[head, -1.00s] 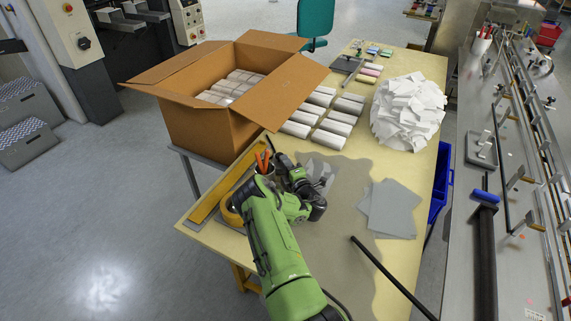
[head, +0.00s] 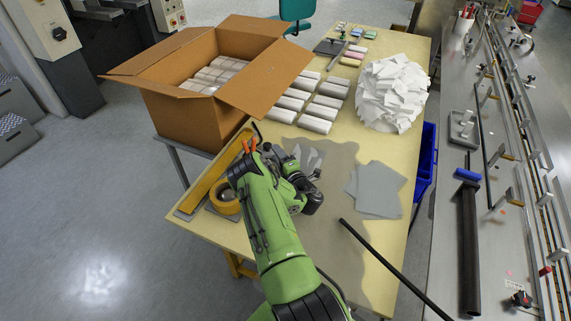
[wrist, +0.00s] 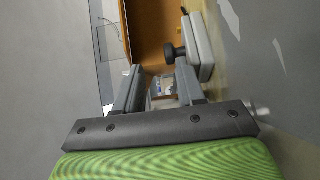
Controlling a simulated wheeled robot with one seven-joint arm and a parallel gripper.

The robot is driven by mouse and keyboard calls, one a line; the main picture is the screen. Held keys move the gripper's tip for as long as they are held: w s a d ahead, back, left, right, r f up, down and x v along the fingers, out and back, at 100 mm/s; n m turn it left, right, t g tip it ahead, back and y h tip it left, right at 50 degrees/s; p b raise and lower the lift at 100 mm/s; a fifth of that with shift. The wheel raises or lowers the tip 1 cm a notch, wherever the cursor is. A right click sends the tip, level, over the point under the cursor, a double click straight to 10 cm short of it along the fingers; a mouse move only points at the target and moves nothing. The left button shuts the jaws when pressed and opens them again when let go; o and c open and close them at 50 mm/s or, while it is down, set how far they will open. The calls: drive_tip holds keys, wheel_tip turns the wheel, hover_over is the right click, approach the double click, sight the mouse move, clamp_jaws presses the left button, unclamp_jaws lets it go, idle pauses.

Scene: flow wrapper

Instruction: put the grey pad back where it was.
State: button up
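Grey flat sheets (head: 381,190) lie overlapping on the table, right of my arm; I cannot tell whether one of them is the grey pad. In the wrist view, a pale grey block (wrist: 203,45) with a dark round knob sits against the table surface, beyond the right finger; it could also be the pad. My gripper (wrist: 160,90) has its two fingers apart, with a gap between them and nothing visibly held. In the head view my arm hides the fingertips, which are low over the table's left part, near the orange-handled tools (head: 249,146).
An open cardboard box (head: 190,118) with wrapped packs stands at the table's back left. White rolls (head: 314,124) and a heap of white pieces (head: 392,95) lie behind. A tape roll (head: 224,204) lies left of my arm. A long machine (head: 520,215) runs along the right.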

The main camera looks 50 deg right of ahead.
drive_tip(key=v, duration=0.5)
drive_tip(key=shift+s+r, duration=0.1)
drive_tip(key=shift+s, duration=0.15)
drive_tip(key=p, duration=0.2)
drive_tip(key=shift+r+p, duration=0.3)
drive_tip(key=shift+p, duration=0.05)
drive_tip(key=shift+s+a+p, duration=0.1)
drive_tip(key=shift+p, duration=0.65)
drive_tip(key=p, duration=0.2)
drive_tip(key=s+p, duration=0.1)
drive_tip(key=p, duration=0.1)
drive_tip(key=shift+s+a, duration=0.15)
drive_tip(key=shift+a, duration=0.1)
drive_tip(key=shift+s+a+f+p, duration=0.15)
drive_tip(key=shift+s+f+p, duration=0.15)
drive_tip(key=shift+p, duration=0.35)
